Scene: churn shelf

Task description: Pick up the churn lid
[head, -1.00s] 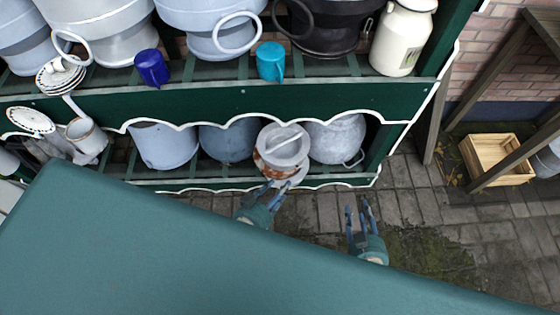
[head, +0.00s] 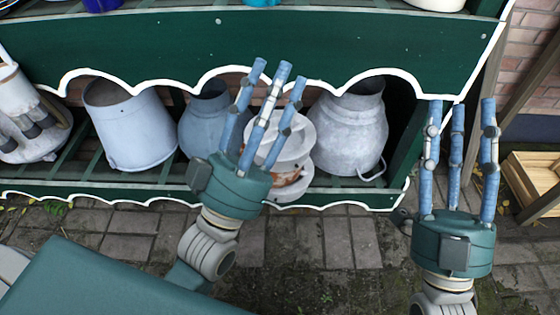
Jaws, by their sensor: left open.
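The grey churn lid (head: 299,135) sits on top of a pale churn with rusty orange patches (head: 300,167) on the lower shelf. My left gripper (head: 280,72) is open, with its three blue fingers pointing up in front of the churn and lid. It hides their left part and most of the lid's top. I cannot tell whether the fingers touch the lid. My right gripper (head: 460,104) is open and empty, fingers up, to the right of the shelf's right end.
A grey metal churn (head: 346,130) stands right of the lidded one. A blue-grey churn (head: 200,120) and a pale bucket (head: 130,125) stand to its left. The scalloped green board (head: 330,45) hangs above. A wooden crate (head: 535,180) is at far right.

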